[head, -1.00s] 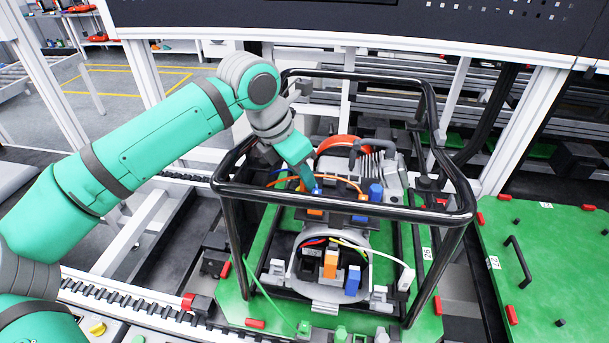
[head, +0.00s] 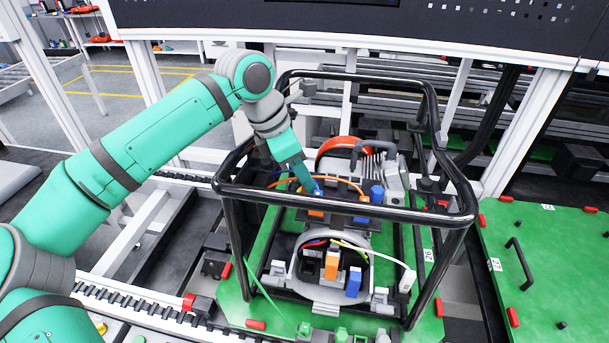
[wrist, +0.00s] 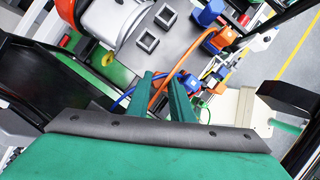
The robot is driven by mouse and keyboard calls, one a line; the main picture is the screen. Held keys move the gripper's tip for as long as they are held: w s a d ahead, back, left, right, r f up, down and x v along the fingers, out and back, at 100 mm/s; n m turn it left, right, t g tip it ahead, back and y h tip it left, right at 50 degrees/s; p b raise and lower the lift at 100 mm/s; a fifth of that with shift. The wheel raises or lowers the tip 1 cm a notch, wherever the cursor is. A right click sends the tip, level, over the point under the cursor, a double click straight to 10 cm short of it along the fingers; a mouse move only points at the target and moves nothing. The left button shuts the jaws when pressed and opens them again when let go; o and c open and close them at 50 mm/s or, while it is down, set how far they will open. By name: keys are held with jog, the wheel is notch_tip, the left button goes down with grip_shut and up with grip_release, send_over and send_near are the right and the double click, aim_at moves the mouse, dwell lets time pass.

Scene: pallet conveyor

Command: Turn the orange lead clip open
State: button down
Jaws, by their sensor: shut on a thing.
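The orange lead (head: 345,181) arches across the machine inside the black tube frame and ends at an orange plug (wrist: 217,41). My gripper (head: 317,191) reaches down into the frame from the upper left. In the wrist view, its two narrow green fingers (wrist: 165,80) are close together, with the orange lead (wrist: 178,68) passing between them. They are shut on it, near the fingertips. I cannot make out the lead clip itself apart from the lead; the fingers hide that spot. A blue connector (wrist: 190,83) sits just right of the fingers.
The black tube frame (head: 345,205) surrounds the machine and my wrist. A blue lead (wrist: 124,101) runs beside the left finger. A blue cap (head: 376,193) stands to the right. In front are an orange block (head: 331,265) and a blue block (head: 353,282).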

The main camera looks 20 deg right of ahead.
jog(key=c, duration=1.6)
grip_release()
jog(key=shift+o, duration=0.2)
jog(key=v, duration=0.8)
